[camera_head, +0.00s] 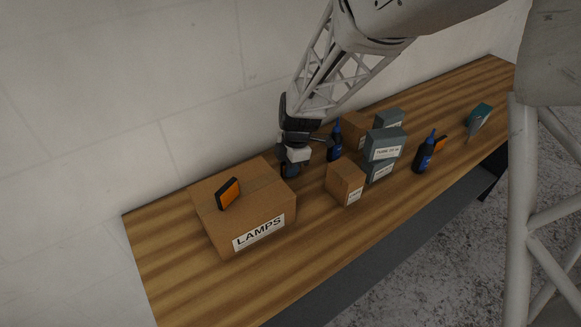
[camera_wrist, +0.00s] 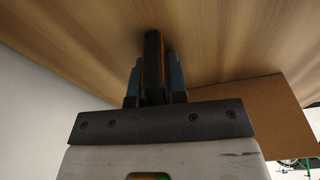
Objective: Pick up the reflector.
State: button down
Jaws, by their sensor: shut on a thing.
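My gripper (camera_head: 290,173) is low over the table, just behind and right of the LAMPS box. In the wrist view my gripper (camera_wrist: 157,80) is shut on a reflector (camera_wrist: 153,62), a dark block with a thin orange face, standing on edge between the fingers. Its far end is close to the table; I cannot tell if it touches. The head view does not show this reflector clearly. Another orange piece (camera_head: 440,143) shows partly behind the right bottle.
The LAMPS box (camera_head: 220,228) stands close on the left. A small brown box (camera_head: 345,184), stacked grey boxes (camera_head: 384,146) and a dark blue bottle (camera_head: 335,143) stand to the right, with another bottle (camera_head: 424,156) beyond. The wooden table (camera_head: 165,265) is bare at its left end.

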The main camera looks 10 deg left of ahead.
jog(key=shift+r, duration=5)
jog(key=shift+n, duration=0.4)
jog(key=s+r, duration=0.1)
jog(key=s, duration=0.3)
jog(key=s+r, duration=0.1)
jog(key=s, duration=0.3)
jog(key=s+r, duration=0.2)
jog(key=s, duration=0.2)
jog(key=shift+s+d, duration=0.1)
jog(key=shift+s, duration=0.2)
jog(key=s+d+r+n, duration=0.1)
jog(key=s+d, duration=0.2)
jog(key=s, duration=1)
jog(key=shift+s+r, duration=0.15)
jog(key=shift+s, duration=0.15)
jog(key=shift+w, duration=0.15)
send_over(249, 183)
jog(key=shift+f, duration=0.75)
